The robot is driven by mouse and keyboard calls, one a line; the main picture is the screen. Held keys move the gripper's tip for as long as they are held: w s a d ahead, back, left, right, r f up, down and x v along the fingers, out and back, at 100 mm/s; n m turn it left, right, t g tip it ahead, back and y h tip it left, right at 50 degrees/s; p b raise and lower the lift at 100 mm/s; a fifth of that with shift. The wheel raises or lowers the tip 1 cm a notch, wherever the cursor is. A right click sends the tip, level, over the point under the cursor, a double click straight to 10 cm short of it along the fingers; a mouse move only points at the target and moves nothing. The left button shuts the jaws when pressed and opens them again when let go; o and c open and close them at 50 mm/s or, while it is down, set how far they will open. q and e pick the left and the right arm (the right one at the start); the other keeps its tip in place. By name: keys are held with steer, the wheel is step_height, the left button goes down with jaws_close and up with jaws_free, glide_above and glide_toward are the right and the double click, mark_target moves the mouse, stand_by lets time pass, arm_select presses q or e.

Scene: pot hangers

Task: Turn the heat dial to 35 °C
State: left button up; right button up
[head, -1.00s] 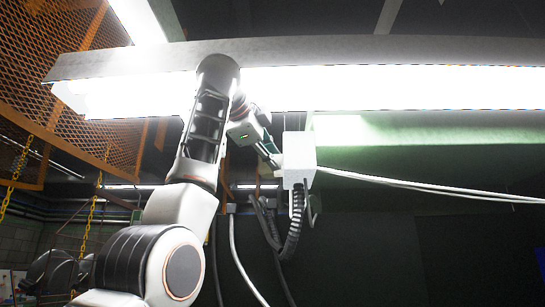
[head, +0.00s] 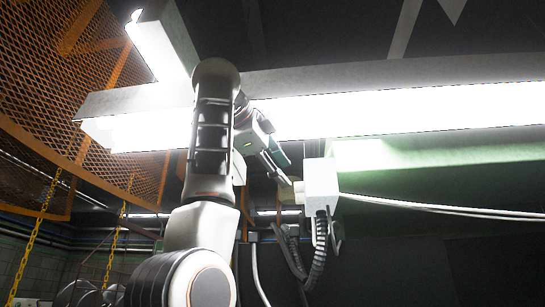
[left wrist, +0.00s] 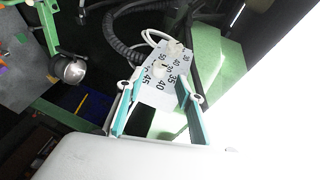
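The heat control box (head: 321,183) is a small white box hanging below the lit beam in the head view. A pale knob (head: 299,191) sticks out of its left side. In the left wrist view the box's numbered face (left wrist: 160,90) shows marks including 30, 35, 40, 45 and 50. A pale dial (left wrist: 160,68) shows on it; its pointer setting cannot be told. My left gripper (head: 287,180) is just left of the box. Its teal fingers, also in the left wrist view (left wrist: 158,92), are spread apart with nothing gripped. My right gripper is not in view.
A long bright lamp beam (head: 400,112) runs just above the box and behind my left arm. White cables (head: 430,207) leave the box to the right, and a dark coiled cord (head: 318,250) hangs below it. Orange mesh (head: 60,90) stands at the left.

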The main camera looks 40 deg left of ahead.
arm_select(q)
steer(key=v, duration=0.5)
stand_by(0.5)
